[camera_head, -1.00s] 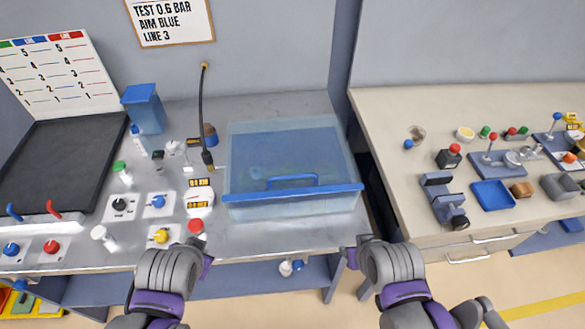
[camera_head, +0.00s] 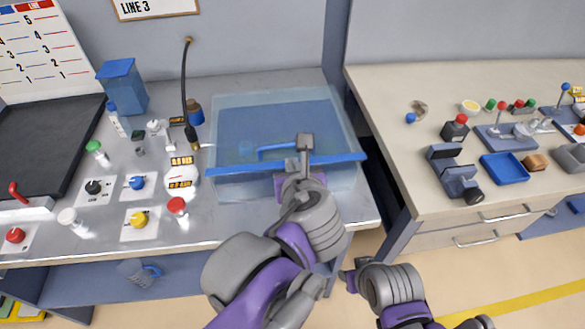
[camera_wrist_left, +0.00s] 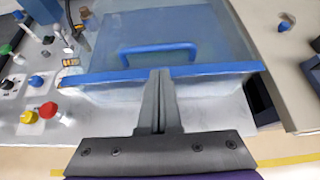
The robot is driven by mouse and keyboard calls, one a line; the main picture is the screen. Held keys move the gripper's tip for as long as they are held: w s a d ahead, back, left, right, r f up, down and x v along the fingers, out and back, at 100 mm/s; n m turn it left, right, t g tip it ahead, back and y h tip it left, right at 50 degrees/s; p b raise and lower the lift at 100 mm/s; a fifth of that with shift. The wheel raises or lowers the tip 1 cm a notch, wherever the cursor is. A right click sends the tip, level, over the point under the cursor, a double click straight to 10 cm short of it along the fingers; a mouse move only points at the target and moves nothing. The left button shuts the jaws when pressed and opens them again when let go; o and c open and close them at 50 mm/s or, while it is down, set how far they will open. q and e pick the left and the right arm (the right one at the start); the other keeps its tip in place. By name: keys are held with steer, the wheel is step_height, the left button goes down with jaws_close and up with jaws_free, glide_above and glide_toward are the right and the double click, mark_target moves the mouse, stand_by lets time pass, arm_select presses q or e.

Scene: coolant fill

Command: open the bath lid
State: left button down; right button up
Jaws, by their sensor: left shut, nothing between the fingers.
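The bath is a clear bluish box (camera_head: 230,190) on the steel counter, covered by a see-through lid (camera_head: 280,113) with a blue front edge. A blue bar handle (camera_head: 270,152) stands on the lid near that edge; the wrist view shows it whole (camera_wrist_left: 158,50). The lid lies flat and closed. My left gripper (camera_head: 305,150) is shut and empty, over the lid's front edge and beside the right end of the handle. In the wrist view its fingers (camera_wrist_left: 160,85) point at the lid just short of the handle. My right gripper (camera_head: 352,275) is low in front of the counter, its fingers mostly hidden.
Left of the bath are a hose (camera_head: 187,90), a red knob (camera_head: 177,206), a yellow knob (camera_head: 138,219) and a blue bin (camera_head: 122,85). A beige bench (camera_head: 390,100) with a blue tray (camera_head: 505,167) stands right, past a gap.

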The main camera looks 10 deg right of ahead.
mark_target(289, 156)
arm_select(q)
steer(key=x, duration=0.6)
steer(key=shift+w+f, duration=0.15)
